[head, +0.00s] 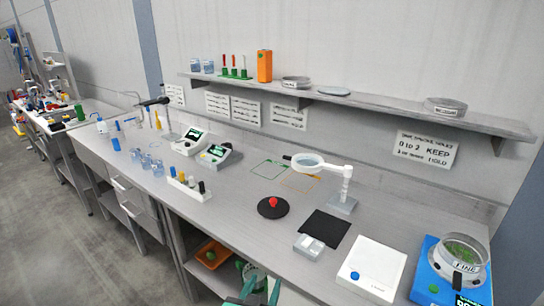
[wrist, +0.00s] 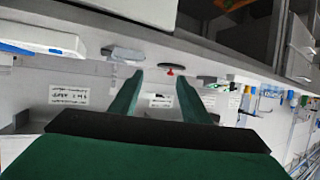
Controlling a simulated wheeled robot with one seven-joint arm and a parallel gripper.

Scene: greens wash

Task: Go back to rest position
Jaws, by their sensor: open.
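My gripper (wrist: 158,74) shows in the wrist view as two dark green fingers set well apart, with nothing between them. Pale green parts at the bottom edge of the head view, in front of the bench, look like its fingers, but they are cut off. The wrist view is turned over, with the bench and wall signs seen past the fingers. The worktop (head: 232,208) runs along the wall. A sieve (head: 459,254) with greens in it stands on a blue base (head: 424,286) at the right end.
A white scale (head: 371,268), a black mat (head: 325,228), a magnifier lamp (head: 345,188) and a dark disc with a red knob (head: 272,207) occupy the right half. Glass beakers (head: 157,167) stand further left. A wall shelf (head: 365,102) hangs above. The floor (head: 70,235) at left is clear.

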